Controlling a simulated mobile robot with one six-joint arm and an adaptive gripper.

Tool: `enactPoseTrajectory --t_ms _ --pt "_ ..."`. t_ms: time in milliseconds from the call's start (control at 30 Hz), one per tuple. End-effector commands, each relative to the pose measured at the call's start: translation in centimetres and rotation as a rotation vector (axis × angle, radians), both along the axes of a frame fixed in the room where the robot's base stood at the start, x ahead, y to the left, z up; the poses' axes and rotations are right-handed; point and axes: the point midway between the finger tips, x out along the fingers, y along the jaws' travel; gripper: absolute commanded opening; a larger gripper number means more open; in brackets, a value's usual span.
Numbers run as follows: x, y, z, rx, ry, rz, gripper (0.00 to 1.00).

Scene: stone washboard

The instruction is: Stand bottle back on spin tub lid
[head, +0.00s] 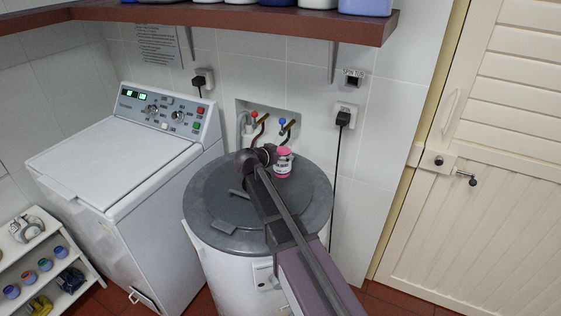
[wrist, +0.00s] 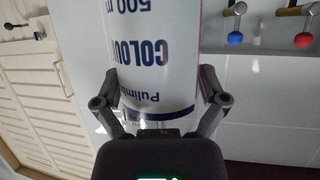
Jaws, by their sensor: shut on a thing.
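The bottle (head: 283,163) is white with a dark-lettered label and pink at its top and lower part. In the head view it looks upright over the back part of the grey spin tub lid (head: 215,205). I cannot tell whether its base touches the lid. My gripper (head: 271,155) is shut on the bottle from its left side. In the wrist view the bottle (wrist: 150,45) fills the space between the two fingers of my gripper (wrist: 158,76), its blue print facing the camera. My arm hides part of the lid.
A washing machine (head: 120,160) stands left of the spin tub. Taps (head: 283,127) sit in a wall recess behind it. A brown shelf (head: 230,20) with containers hangs above. A plug and cable (head: 342,120) hang at right, beside a cream door (head: 490,180).

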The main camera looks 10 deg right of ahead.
Motion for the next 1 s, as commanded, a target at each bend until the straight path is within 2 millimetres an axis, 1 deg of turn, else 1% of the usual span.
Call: enactPoseTrajectory --t_ms 33,433,533,600,800,1000 --pt "0.3 0.0 0.0 -0.001 0.0 0.0 0.31" --pt "0.5 0.1 0.0 -0.001 0.0 0.0 0.31" --pt "1.1 0.1 -0.1 -0.001 0.0 0.0 0.31" --pt "1.9 0.2 -0.2 -0.001 0.0 0.0 0.31" --pt "1.6 0.1 -2.2 -0.001 0.0 0.001 0.31" --pt "1.6 0.2 -3.4 -0.001 0.0 0.001 0.31"
